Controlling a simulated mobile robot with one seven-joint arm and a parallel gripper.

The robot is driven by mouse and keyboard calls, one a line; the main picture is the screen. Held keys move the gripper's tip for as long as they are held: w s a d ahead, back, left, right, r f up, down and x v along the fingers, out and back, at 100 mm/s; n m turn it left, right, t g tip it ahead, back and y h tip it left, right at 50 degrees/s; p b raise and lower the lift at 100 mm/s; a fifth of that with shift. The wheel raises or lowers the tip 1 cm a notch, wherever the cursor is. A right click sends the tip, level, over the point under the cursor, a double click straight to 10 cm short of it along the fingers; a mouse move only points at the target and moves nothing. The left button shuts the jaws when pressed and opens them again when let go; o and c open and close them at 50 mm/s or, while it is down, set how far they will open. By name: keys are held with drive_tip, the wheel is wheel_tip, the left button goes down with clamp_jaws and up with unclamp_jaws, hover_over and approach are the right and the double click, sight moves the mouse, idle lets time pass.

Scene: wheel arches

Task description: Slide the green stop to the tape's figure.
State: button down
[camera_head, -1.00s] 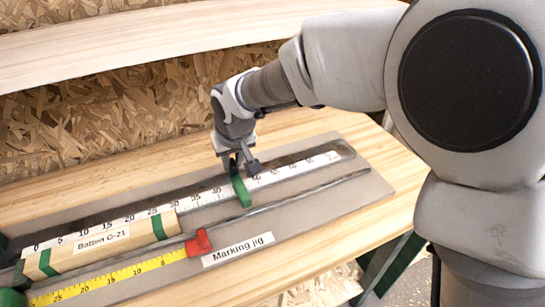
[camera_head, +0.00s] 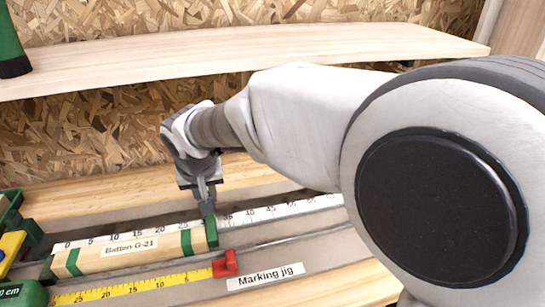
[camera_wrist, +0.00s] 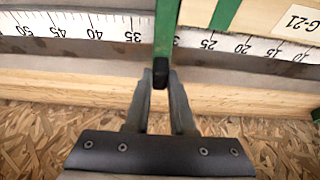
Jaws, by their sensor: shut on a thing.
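The green stop (camera_head: 211,230) stands across the white scale (camera_head: 265,214), close to the batten's right end; whether they touch I cannot tell. My gripper (camera_head: 208,207) is shut on its dark knob, which shows in the wrist view (camera_wrist: 161,70). There the green stop (camera_wrist: 166,28) lies between the 35 and 25 marks and hides the scale there. The pale batten (camera_head: 165,247), labelled "Batten G-21", has green bands. The yellow tape (camera_head: 150,288) lies in front with its red hook (camera_head: 226,264) at the right.
The "Marking jig" label (camera_head: 265,276) is on the grey jig board, right of the red hook. A pale shelf (camera_head: 230,53) spans the back above the bench. Green and yellow items (camera_head: 12,240) stand at the left edge. The scale right of the stop is clear.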

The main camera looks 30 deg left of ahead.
sight(211, 230)
drive_tip(key=c, duration=0.8)
unclamp_jaws()
drive_tip(key=shift+o, duration=0.2)
drive_tip(key=p+v, duration=0.3)
drive_tip(key=v, duration=1.4)
drive_tip(key=shift+r, duration=0.2)
